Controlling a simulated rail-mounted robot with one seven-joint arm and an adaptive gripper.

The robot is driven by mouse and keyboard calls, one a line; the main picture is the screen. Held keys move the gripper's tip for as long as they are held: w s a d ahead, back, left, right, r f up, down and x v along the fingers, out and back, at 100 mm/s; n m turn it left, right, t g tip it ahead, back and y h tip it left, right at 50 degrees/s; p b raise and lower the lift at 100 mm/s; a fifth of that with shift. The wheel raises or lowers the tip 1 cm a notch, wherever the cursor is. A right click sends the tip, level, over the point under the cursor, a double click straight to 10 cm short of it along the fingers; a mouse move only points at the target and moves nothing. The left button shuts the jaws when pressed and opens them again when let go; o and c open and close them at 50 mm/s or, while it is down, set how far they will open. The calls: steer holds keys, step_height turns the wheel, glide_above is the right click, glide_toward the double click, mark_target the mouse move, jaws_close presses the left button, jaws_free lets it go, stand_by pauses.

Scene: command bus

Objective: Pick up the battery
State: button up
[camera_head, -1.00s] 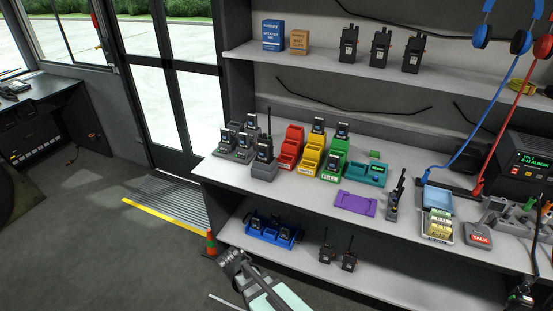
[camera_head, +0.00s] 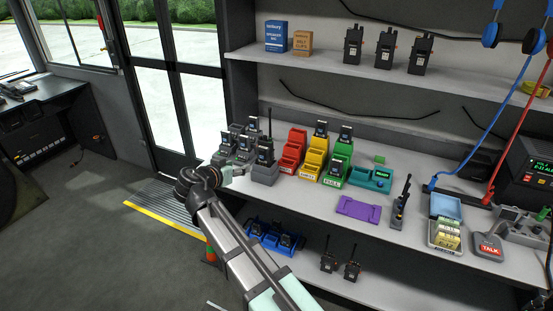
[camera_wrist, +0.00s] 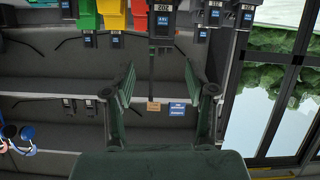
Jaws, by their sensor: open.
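Several dark battery-like packs with pale blue labels stand in chargers on the counter; I cannot tell which is the battery meant. One is in the yellow charger (camera_head: 311,163), one in the green charger (camera_head: 336,172), several in the grey bank (camera_head: 238,146). A radio with a tall antenna (camera_head: 265,152) stands in a grey charger. My gripper (camera_head: 234,172) is in front of the grey bank, near the counter's front edge. In the wrist view, which looks inverted, my gripper (camera_wrist: 160,75) is open and empty, with the antenna radio (camera_wrist: 162,22) beyond the gap between its fingers.
The red charger (camera_head: 291,152) stands beside the yellow one. The upper shelf (camera_head: 310,63) holds boxes and radios.

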steer(key=m+p, duration=0.1)
steer(key=p, duration=0.3)
glide_toward(261, 157)
steer(key=w+d, duration=0.1)
steer(key=w, duration=0.1)
steer(key=shift+f+p+x, duration=0.15)
steer(key=shift+p+x, duration=0.5)
steer(key=shift+x, duration=0.85)
steer(key=shift+f+p+x, duration=0.15)
steer(key=shift+p+x, duration=0.45)
steer(key=shift+x, duration=0.85)
steer(key=shift+s, duration=0.15)
jaws_close()
